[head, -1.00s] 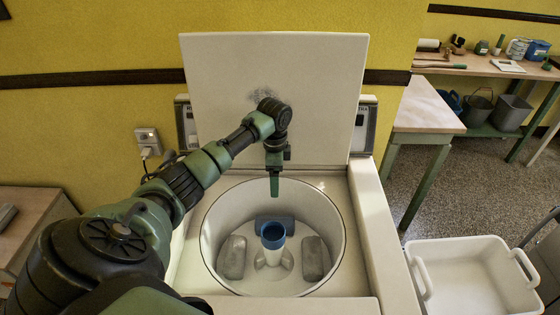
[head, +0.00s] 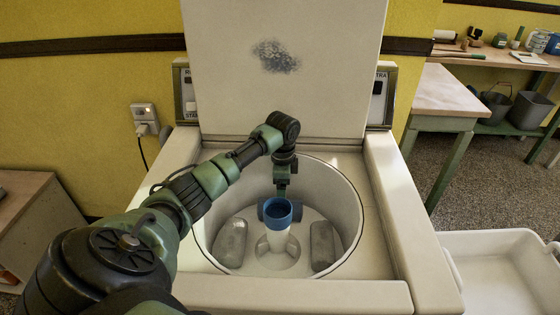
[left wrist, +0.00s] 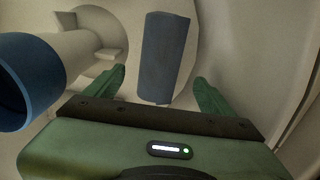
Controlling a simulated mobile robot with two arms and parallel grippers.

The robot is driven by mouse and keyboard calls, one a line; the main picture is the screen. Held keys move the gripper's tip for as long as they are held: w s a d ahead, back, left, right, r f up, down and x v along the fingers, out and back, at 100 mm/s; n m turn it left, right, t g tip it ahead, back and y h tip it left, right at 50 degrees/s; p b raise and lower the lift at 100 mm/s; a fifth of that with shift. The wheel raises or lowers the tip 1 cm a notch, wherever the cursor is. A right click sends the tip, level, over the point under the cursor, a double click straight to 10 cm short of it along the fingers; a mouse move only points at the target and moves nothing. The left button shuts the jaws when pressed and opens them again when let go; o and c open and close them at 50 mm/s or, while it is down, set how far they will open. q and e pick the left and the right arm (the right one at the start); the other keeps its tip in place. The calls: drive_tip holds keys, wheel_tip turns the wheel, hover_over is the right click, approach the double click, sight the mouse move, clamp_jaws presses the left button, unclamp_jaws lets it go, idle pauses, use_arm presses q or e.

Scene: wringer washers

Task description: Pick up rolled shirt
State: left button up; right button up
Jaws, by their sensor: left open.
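A blue rolled shirt (head: 262,209) lies at the back of the washer tub (head: 344,215), partly hidden behind the blue-topped agitator (head: 278,212). My left gripper (head: 283,190) points down into the tub above the roll. In the left wrist view, the blue roll (left wrist: 166,55) lies between the open fingers of my left gripper (left wrist: 159,78), a little beyond them, with no contact visible. Two grey rolls, a left one (head: 231,243) and a right one (head: 322,245), lie on either side of the agitator. My right gripper is out of view.
The washer's raised lid (head: 330,80) stands behind my arm. The agitator's blue top (left wrist: 22,85) is close on the left in the wrist view. A white basin (head: 500,270) is at the lower right, and a wooden table (head: 452,90) stands behind it.

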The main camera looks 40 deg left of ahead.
sight(297, 204)
use_arm(q)
drive_tip(key=f, duration=0.7)
drive_tip(key=shift+s+a+f, duration=0.15)
drive_tip(key=shift+s+a, duration=0.05)
drive_tip(key=shift+s, duration=0.05)
drive_tip(key=c, duration=1.8)
